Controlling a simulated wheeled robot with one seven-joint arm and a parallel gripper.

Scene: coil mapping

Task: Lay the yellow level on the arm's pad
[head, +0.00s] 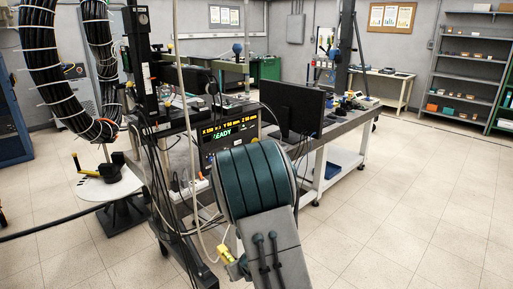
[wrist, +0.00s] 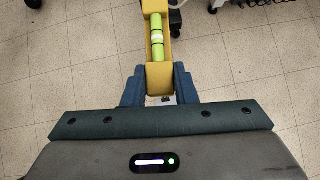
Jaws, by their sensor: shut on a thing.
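The yellow level (wrist: 159,76) has a bright green vial along its middle. It stands out away from me between the two blue fingers of my gripper (wrist: 160,88), which is shut on its near end. In the head view a small yellow piece (head: 227,254) shows low at the left edge of my arm, which hides most of my gripper there. I cannot make out for certain which surface is the arm's pad. A pale round plate (head: 122,186) on a dark stand is at the left of the head view, with a yellow-handled black device on it.
A dark upright mast (head: 143,75) with cables stands left of my arm, near a lit display (head: 229,130). A bench with a monitor (head: 292,108) is behind. Thick black cable loops (head: 50,75) hang at upper left. Floor at right (head: 430,190) is clear.

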